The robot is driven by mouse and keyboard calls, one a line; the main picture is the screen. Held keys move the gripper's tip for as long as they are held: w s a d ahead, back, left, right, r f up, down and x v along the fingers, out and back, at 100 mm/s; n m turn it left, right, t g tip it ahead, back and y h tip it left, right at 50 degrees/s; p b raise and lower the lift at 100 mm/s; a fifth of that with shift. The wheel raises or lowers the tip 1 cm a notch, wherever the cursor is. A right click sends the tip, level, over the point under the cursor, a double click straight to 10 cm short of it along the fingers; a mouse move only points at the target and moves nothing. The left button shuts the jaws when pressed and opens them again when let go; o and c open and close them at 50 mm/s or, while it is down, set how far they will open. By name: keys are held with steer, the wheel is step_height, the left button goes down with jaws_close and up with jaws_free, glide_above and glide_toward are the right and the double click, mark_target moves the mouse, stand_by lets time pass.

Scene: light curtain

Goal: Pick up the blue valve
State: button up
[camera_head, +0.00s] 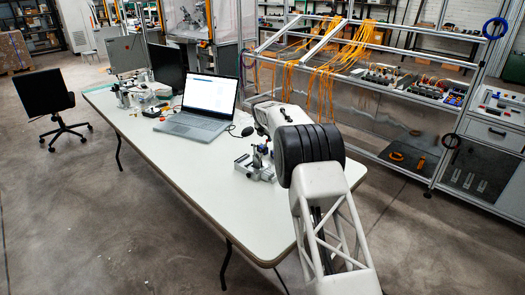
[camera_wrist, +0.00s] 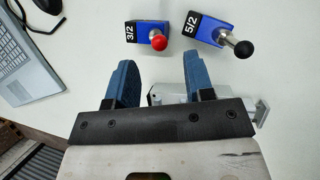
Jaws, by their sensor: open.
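Two blue valves show in the wrist view. One valve (camera_wrist: 140,31), with a label reading 3/2 and a red ball knob, lies at top centre. The other valve (camera_wrist: 205,30), with a label reading 5/2 and a black ball knob, lies tilted to its right. My gripper (camera_wrist: 157,70) is open and empty, its two blue fingers pointing toward the valves and apart from both. In the head view my own arm mostly hides the gripper, and I cannot clearly tell the valves apart there.
A grey metal cylinder-like part (camera_wrist: 168,93) lies partly hidden below my right finger. An open laptop (camera_head: 198,110) stands on the white table (camera_head: 185,165), also at left in the wrist view (camera_wrist: 28,65). The table's near left part is clear. A shelf with orange cables (camera_head: 325,75) stands behind.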

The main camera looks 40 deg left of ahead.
steer(key=shift+f, duration=0.1)
steer(key=shift+x, duration=2.55)
steer(key=shift+w, duration=0.1)
jaws_close()
